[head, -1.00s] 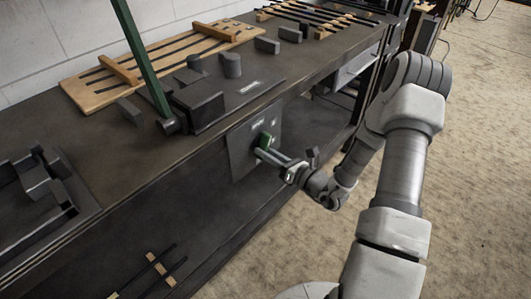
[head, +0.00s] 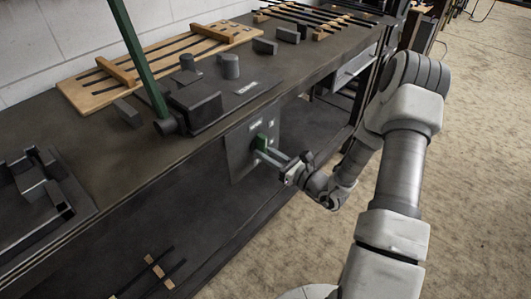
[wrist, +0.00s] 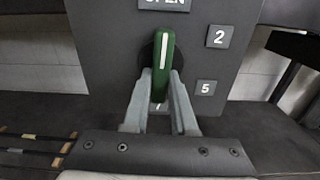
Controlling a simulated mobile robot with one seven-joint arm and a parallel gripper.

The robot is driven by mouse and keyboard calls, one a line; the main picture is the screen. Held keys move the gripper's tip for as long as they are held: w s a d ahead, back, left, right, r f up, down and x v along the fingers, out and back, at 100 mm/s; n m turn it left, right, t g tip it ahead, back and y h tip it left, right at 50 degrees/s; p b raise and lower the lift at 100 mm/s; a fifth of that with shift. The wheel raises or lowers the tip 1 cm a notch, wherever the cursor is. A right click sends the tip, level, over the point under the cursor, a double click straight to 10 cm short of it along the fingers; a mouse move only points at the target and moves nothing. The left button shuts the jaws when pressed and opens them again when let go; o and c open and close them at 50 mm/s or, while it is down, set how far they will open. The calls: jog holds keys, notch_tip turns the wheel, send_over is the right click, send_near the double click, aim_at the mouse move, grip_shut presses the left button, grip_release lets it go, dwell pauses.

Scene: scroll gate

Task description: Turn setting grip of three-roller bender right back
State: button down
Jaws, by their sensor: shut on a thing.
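The setting grip (wrist: 163,50) is a green bar with a white line. In the wrist view it stands nearly upright, its line pointing up towards the OPEN label (wrist: 165,3). It sits on a dark plate (wrist: 105,50) on the bench front, which also shows in the head view (head: 238,155). My gripper (wrist: 160,88) is shut on the lower part of the grip, one finger on each side. In the head view my gripper (head: 265,153) reaches the grip (head: 261,141) from the front right. Labels 2 (wrist: 219,37) and 5 (wrist: 206,87) are on the right; a lower label is partly hidden.
The bender body (head: 200,108) with a long green lever (head: 140,55) stands on the bench top above the plate. A wooden rack (head: 165,60) with rods lies behind it. Open floor (head: 470,150) lies to the right of the bench.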

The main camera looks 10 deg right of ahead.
jog(key=c, duration=0.7)
grip_release()
jog(key=p+v, duration=0.2)
jog(key=v, duration=1.5)
jog(key=shift+s+d+p, duration=0.15)
jog(key=shift+p, duration=0.25)
jog(key=shift+r, duration=0.1)
